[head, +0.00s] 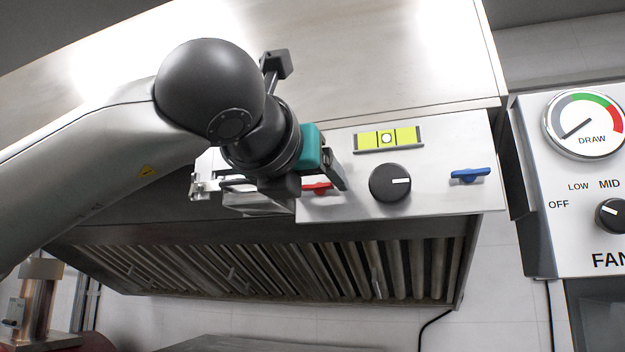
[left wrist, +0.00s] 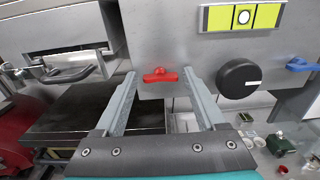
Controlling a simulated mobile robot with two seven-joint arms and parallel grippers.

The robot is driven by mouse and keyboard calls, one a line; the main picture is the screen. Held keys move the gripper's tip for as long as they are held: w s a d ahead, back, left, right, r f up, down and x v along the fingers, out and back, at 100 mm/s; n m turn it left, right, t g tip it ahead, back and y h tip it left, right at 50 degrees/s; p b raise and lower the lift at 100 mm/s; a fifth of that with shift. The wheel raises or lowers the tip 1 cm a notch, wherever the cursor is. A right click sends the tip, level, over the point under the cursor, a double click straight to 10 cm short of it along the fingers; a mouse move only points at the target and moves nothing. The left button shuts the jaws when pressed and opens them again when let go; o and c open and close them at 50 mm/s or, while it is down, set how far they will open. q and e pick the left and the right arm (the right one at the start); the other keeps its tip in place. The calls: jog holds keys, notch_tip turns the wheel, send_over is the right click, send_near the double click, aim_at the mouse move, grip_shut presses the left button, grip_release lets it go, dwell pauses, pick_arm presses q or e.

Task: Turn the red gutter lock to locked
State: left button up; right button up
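The red gutter lock (head: 317,188) is a small red handle on the front of the steel hood panel, partly hidden behind my left gripper in the head view. In the left wrist view the red lock (left wrist: 160,76) shows whole, its bar lying about level. My left gripper (left wrist: 161,78) is open, its two fingertips on either side of the lock with a gap at each side. In the head view the left gripper (head: 322,182) is in front of the panel's left part. I cannot tell how near the fingertips are to the panel. My right gripper is not in view.
A black knob (head: 390,183) and a blue lock (head: 470,175) are right of the red lock. A yellow level vial (head: 388,138) is above the knob. Slatted filters (head: 270,265) lie below the panel. A fan control box with a draw gauge (head: 586,124) stands at far right.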

pick_arm(q)
grip_shut()
dwell(0.3)
jog(key=m+b, duration=0.2)
jog(key=m, duration=0.1)
jog(key=shift+m, duration=0.3)
jog(key=m+b, duration=0.1)
jog(key=m, duration=0.2)
jog(key=shift+m, duration=0.3)
jog(key=m, duration=1)
jog(key=shift+s+d+m, duration=0.1)
jog(key=shift+m, duration=0.3)
jog(key=shift+o, duration=1.3)
grip_release()
